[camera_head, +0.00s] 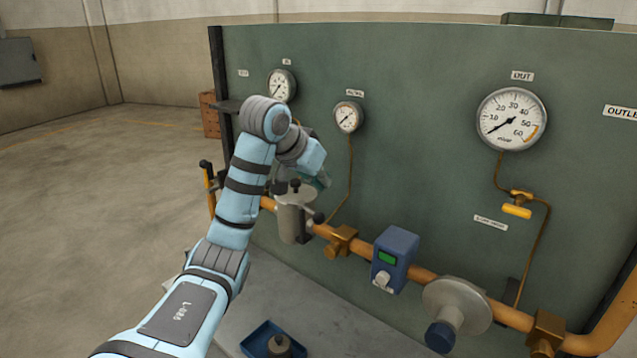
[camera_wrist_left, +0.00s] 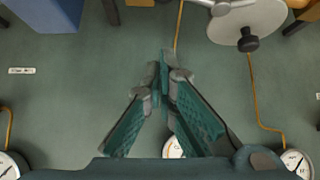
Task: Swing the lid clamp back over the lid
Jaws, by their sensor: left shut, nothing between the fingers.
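The grey cylindrical housing (camera_head: 288,222) stands upright on the copper pipe, left of centre in the head view. Its pale round lid (camera_head: 300,195) is partly hidden behind my left gripper. A black knob (camera_head: 295,184) stands above the lid and another black knob (camera_head: 319,218) is at the housing's right side. In the left wrist view the round lid (camera_wrist_left: 272,22) is at the top right, with a dark knob (camera_wrist_left: 248,41) at its edge. The clamp's exact position is hard to tell. My left gripper (camera_head: 322,180) is shut and empty, beside and above the lid; its fingertips meet in the wrist view (camera_wrist_left: 166,62).
A green panel (camera_head: 420,170) with gauges stands close behind. A blue meter box (camera_head: 396,255) and a grey disc-shaped fitting (camera_head: 465,303) sit on the pipe to the right. A blue tray (camera_head: 250,340) holding a dark part lies below. Open floor is at left.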

